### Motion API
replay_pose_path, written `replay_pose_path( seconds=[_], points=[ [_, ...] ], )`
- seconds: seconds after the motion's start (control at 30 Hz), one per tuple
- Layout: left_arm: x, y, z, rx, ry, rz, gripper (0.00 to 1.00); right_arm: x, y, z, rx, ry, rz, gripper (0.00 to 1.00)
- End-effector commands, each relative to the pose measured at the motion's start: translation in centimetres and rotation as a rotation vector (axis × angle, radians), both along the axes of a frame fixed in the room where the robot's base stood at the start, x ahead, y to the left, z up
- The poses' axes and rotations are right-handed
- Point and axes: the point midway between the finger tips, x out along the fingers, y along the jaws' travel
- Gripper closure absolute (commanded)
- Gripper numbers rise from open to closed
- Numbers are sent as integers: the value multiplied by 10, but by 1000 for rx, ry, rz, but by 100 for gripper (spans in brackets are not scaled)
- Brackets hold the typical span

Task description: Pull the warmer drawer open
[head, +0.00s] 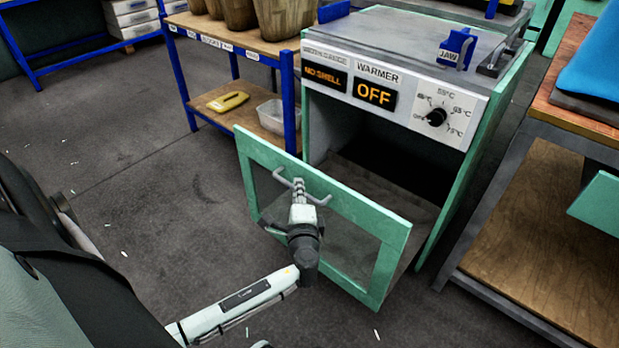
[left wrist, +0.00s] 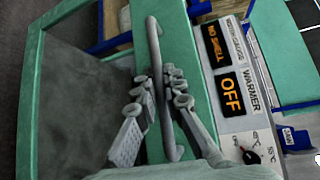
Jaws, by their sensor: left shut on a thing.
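The warmer (head: 375,94) is a green cabinet with a dark open cavity under a panel reading "WARMER" and "OFF". Its drawer front (head: 388,248), a green frame around a dark see-through pane, stands out from the cabinet, with a gap behind its upper edge. A grey bar handle (head: 282,178) is on the front. My left gripper (head: 298,188) is shut on this handle. In the left wrist view, the fingers of my left gripper (left wrist: 160,98) lie on both sides of the handle (left wrist: 154,45). My right gripper is not in view.
A blue-legged shelf (head: 290,105) with baskets, a yellow item and a clear bin stands left of the warmer. A wooden-topped bench (head: 545,235) stands close on the right. The grey floor (head: 150,165) at left is mostly clear.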

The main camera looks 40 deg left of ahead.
Motion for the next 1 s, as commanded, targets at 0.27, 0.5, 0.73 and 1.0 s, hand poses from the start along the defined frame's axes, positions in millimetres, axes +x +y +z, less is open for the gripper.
replay_pose_path(
  seconds=[0.27, 0.5, 0.73, 1.0],
  points=[
    [-26, 1, 0, -1, 1, -1, 100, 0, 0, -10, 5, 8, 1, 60],
    [-28, 2, 0, -1, -1, -2, 100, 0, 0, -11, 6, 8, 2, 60],
    [-28, 2, 0, -1, -1, -2, 84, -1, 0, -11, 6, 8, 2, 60],
    [-28, 2, 0, 0, -1, -1, 69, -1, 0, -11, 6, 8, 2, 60]
  ],
)
